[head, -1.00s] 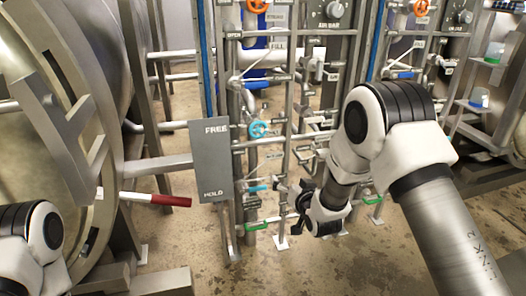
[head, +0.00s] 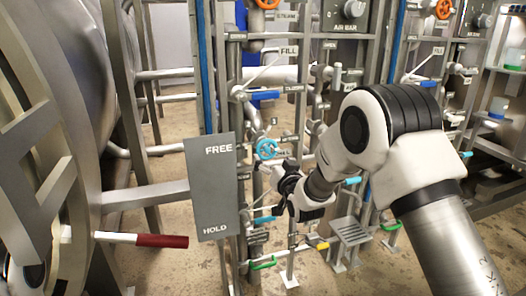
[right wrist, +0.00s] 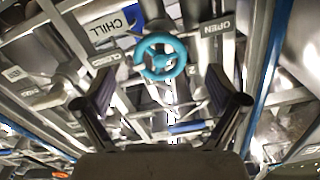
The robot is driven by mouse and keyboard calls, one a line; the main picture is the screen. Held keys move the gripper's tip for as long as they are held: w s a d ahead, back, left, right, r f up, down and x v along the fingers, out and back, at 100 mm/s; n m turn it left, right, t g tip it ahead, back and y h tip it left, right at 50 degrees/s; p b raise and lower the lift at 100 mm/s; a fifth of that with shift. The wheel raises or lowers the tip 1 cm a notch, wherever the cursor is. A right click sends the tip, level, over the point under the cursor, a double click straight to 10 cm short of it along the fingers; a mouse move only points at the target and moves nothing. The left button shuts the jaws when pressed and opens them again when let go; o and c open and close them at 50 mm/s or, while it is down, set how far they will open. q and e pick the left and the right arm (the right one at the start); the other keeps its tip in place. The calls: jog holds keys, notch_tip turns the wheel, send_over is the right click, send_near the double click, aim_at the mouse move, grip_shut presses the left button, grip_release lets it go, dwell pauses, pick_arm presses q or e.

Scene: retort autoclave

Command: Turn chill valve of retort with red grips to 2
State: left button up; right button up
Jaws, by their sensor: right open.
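The chill valve is a cyan round handwheel (head: 267,148) on the pipe rack right of the FREE/HOLD plate. In the right wrist view the handwheel (right wrist: 160,57) lies ahead, centred between the fingers. A CHILL label (right wrist: 112,27) shows upside down beside it, with OPEN and CLOSED labels and a 2 mark (right wrist: 193,72). My right gripper (head: 270,170) is open and empty, just below the wheel in the head view; its fingers (right wrist: 160,90) appear apart from the wheel. The retort's red-gripped lever (head: 160,241) is at lower left. My left gripper is out of view.
The grey FREE/HOLD plate (head: 212,187) stands left of the wheel. Pipes, a blue upright (head: 206,70) and other valves crowd the rack, including an orange wheel (head: 268,3) above. A small metal stand (head: 350,232) is at lower right.

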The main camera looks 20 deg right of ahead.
aim_at(267, 153)
jog(key=w+b, duration=0.1)
jog(key=w, duration=0.4)
jog(key=shift+a+f, duration=0.1)
jog(key=shift+w, duration=0.5)
jog(key=c, duration=1.1)
jog(key=shift+c, duration=0.2)
